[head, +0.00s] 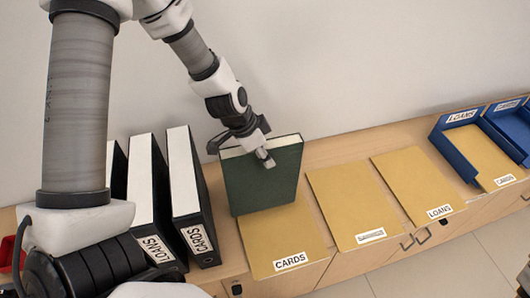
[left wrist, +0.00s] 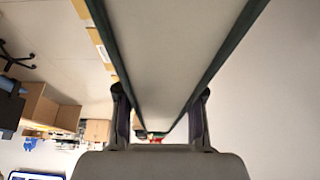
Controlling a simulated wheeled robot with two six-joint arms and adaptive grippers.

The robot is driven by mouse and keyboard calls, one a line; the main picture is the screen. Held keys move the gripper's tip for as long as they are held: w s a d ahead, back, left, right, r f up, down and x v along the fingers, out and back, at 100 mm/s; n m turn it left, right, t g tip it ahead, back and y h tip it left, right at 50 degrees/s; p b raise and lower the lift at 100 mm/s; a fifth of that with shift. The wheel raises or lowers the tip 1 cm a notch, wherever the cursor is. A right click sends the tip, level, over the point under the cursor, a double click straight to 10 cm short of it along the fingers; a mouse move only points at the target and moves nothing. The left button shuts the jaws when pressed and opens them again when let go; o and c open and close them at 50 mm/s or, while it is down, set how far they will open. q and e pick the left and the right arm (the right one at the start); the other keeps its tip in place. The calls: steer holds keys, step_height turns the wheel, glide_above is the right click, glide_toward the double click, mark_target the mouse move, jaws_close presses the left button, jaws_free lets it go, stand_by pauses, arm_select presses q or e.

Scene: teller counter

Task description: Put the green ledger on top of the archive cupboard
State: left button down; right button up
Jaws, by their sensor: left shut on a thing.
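The green ledger (head: 264,178) stands upright at the back of the counter in the head view, by the wall. Its lower edge meets the back part of the yellow folder marked CARDS; I cannot tell whether it rests there or hangs just above. My left gripper (head: 258,150) is shut on the ledger's top edge from above. In the left wrist view the ledger (left wrist: 180,50) runs between the two fingers, its pale page edges framed by dark green covers. The archive cupboard cannot be made out for certain. My right gripper is not in view.
Black-and-white binders (head: 186,175) marked LOANS and CARDS stand left of the ledger. Flat yellow folders (head: 355,205) lie on the wooden counter (head: 335,150) to the right. Blue trays (head: 455,150) stand at the far right. A pale wall rises close behind.

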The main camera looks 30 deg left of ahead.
arm_select(q)
steer(key=shift+f, duration=0.25)
stand_by(0.3)
steer(key=c, duration=0.7)
jaws_free()
steer(key=shift+o, duration=0.2)
steer(key=shift+s, duration=0.1)
